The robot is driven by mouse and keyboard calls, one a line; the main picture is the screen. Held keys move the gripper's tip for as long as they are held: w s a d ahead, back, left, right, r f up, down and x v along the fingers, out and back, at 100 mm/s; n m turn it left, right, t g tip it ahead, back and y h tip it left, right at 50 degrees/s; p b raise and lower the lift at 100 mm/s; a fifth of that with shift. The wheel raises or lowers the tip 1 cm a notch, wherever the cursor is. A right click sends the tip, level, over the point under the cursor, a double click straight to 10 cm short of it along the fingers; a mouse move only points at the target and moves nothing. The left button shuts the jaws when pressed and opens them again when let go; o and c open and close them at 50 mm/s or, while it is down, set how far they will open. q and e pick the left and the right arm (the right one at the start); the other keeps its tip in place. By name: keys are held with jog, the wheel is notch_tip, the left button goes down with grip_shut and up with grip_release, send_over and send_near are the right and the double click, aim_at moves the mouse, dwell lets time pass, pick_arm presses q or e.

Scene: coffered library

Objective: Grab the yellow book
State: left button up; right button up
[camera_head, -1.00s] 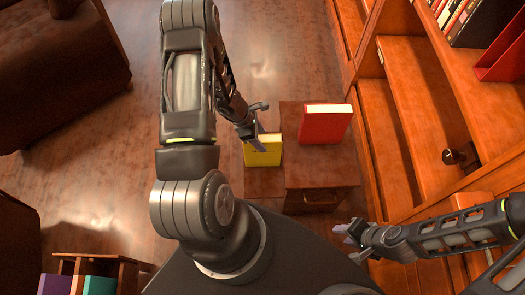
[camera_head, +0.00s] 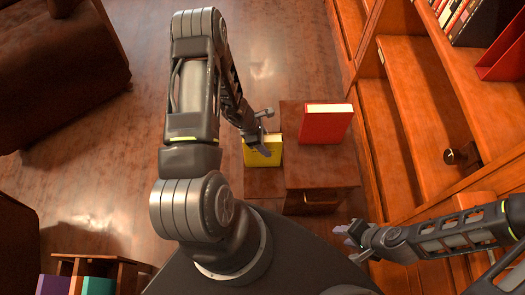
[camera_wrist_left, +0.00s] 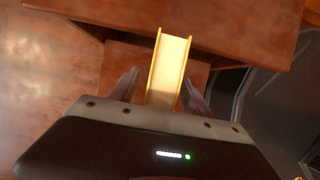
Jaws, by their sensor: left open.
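The yellow book (camera_head: 263,157) stands upright on the lower step of a small wooden stand. My left gripper (camera_head: 262,132) is open just above it and hides part of its top in the head view. In the left wrist view the book (camera_wrist_left: 168,68) shows its pale page edge between yellow covers. The two fingers of my left gripper (camera_wrist_left: 160,92) lie on either side of it, apart from each other. My right gripper (camera_head: 347,234) is low at the right, away from the book; its jaw opening is too small to make out.
A red book (camera_head: 325,126) stands on the higher step of the wooden stand (camera_head: 320,172), close to the right of the yellow book. A bookcase (camera_head: 425,125) fills the right side. Dark seats are at the left. Open floor (camera_head: 120,160) lies between.

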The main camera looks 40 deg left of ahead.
pick_arm(q)
jog(key=shift+f+b, duration=0.25)
jog(key=shift+b, duration=0.15)
jog(key=shift+c, duration=0.4)
grip_shut()
dwell(0.6)
dwell(0.8)
